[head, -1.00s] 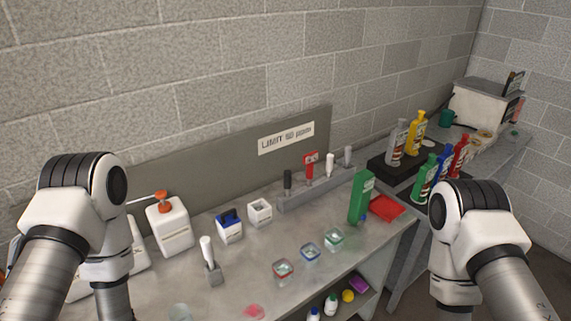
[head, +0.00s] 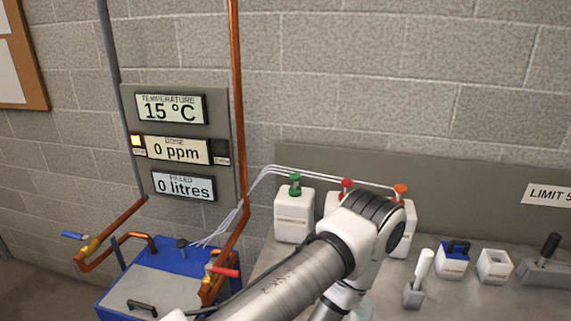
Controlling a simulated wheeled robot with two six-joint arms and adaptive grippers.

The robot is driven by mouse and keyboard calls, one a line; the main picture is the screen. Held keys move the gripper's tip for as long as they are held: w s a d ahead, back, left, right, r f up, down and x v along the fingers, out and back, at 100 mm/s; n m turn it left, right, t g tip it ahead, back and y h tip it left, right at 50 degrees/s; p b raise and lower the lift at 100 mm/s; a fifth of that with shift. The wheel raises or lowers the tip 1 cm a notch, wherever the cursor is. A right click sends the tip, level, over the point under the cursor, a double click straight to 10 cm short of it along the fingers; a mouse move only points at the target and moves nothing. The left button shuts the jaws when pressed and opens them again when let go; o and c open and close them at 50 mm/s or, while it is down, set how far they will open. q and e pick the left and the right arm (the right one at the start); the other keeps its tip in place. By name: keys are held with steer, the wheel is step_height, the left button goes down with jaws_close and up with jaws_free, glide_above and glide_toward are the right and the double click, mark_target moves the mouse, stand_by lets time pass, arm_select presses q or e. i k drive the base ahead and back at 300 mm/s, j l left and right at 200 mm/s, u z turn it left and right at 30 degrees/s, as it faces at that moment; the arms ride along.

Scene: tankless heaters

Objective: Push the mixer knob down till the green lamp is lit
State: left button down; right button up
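On the grey wall panel (head: 169,102), the dose display (head: 177,150) reads 0 ppm. A small lamp (head: 137,140) at its left glows yellow-amber, and the small square (head: 221,147) at its right is dark; no green light shows. A blue tank (head: 155,281) stands below the panel. A small dark knob (head: 182,245) sits on its top; I cannot tell whether this is the mixer knob. My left arm crosses the lower middle, but its gripper is out of sight. My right gripper is not in view.
Copper pipes with a blue-handled valve (head: 75,236) and a red-handled valve (head: 226,271) flank the tank. White canisters with a green cap (head: 295,185), red cap and orange cap stand on the bench, with thin tubes running toward the tank. A white-handled tool (head: 420,273) stands at right.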

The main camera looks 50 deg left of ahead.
mark_target(181, 244)
steer(key=u, duration=2.3)
